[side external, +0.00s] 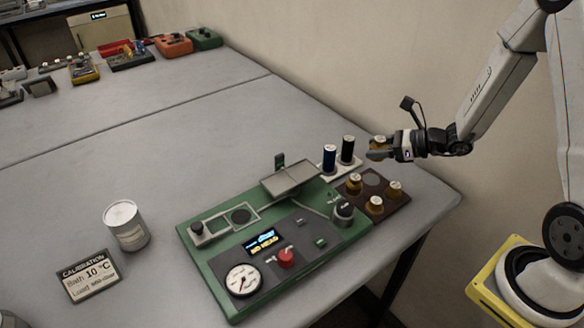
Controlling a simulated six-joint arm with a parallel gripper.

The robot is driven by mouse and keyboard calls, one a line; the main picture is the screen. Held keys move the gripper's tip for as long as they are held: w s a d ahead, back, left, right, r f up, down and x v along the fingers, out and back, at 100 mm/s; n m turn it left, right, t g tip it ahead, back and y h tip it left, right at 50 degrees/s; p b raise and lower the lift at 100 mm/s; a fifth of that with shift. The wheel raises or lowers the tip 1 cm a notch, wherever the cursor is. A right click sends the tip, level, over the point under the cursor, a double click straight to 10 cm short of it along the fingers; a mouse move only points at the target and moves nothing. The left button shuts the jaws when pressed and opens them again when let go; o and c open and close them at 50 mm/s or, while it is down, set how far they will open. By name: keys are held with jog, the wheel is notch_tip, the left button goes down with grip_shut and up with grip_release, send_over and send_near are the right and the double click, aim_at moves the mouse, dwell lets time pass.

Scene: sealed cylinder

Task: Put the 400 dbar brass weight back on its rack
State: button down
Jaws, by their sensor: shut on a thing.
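My gripper (376,149) is shut on a brass weight (379,141), held in the air above the table's back right part. The jaws partly cover the weight, and its marking is too small to read. Below it in the picture is the dark brown rack (384,220) with three brass weights: one at the left (354,184), one at the front (376,205) and one at the right (395,189). A round grey spot (372,178) at the rack's back holds no weight. The held weight is apart from the rack.
Left of the rack is a green instrument (222,285) with a gauge, red knob and raised plate. A white can (126,226) and calibration sign (89,276) stand at left. The wall is behind.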

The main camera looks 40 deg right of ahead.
aim_at(371, 180)
jog(key=shift+f, duration=1.15)
jog(key=shift+f, duration=0.1)
jog(key=shift+f, duration=1.65)
jog(key=shift+f, duration=0.3)
jog(key=shift+s+f, duration=0.1)
jog(key=shift+f, duration=0.35)
jog(key=shift+c, duration=0.5)
grip_release()
jog(key=shift+r, duration=0.1)
jog(key=shift+r, duration=0.45)
jog(key=shift+v, duration=3.75)
